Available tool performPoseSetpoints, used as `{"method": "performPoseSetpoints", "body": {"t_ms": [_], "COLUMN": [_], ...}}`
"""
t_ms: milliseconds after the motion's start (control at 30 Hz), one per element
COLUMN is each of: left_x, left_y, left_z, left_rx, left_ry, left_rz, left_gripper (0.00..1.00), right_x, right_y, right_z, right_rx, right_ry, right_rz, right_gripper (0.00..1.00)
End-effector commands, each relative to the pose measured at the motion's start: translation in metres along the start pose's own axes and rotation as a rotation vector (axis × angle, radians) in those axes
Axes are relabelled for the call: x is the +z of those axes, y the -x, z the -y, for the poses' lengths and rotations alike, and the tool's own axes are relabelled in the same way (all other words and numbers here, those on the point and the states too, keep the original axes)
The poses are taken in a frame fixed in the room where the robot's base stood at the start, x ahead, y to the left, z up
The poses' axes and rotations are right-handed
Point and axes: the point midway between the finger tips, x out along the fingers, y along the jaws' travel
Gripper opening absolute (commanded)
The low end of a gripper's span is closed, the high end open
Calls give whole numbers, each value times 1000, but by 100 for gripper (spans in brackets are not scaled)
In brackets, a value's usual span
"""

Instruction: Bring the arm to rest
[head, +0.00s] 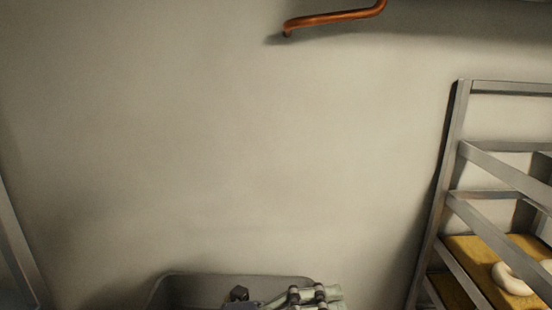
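Part of a grey mechanism with pale tubes and dark rings shows at the bottom edge, in front of a grey box-like shape with a rounded rim. It looks like part of my own arm, but I cannot tell which arm. No gripper fingertips show, so I cannot see whether either gripper holds anything. The rest of the arm is cut off by the bottom edge of the head view.
A grey metal rack (451,172) stands at the right. A yellow-brown board (468,246) on it bears a pale ring-shaped bagel (512,281). A copper pipe (335,17) is at the top of the bare wall (220,140). A grey post (17,245) is at the left.

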Motion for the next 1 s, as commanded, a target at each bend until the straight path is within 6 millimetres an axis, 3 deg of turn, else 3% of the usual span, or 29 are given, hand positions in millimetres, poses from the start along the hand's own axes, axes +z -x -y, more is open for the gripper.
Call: {"method": "performPoseSetpoints", "body": {"t_ms": [100, 200, 300, 367, 500, 667, 800, 900, 1000], "left_x": [24, 54, 86, 102, 127, 116, 68, 24, -20], "left_y": [14, 43, 84, 112, 180, 249, 291, 307, 315], "left_z": [43, 64, 65, 56, 7, -82, -167, -213, -245], "left_rx": [-265, -450, -598, -665, -760, -751, -637, -522, -401], "left_ry": [112, 222, 351, 436, 657, 948, 1223, 1397, 1544], "left_rz": [180, 364, 570, 702, 1023, 1388, 1674, 1824, 1928], "left_gripper": [75, 75, 75, 75, 75, 75, 75, 75, 75], "right_x": [0, 0, -1, -1, -2, -3, -3, -4, -4], "right_y": [0, 0, 0, 0, 0, 0, 0, 0, 0], "right_z": [0, 0, 0, 0, 0, 0, 0, 0, 0], "right_rx": [0, 0, 0, 0, 0, 0, 0, 0, 0], "right_ry": [0, 0, 0, 0, 0, 0, 0, 0, 0], "right_rz": [0, -1, -1, -2, -3, -5, -5, -6, -6], "right_gripper": [0, 0, 0, 0, 0, 0, 0, 0, 0]}}
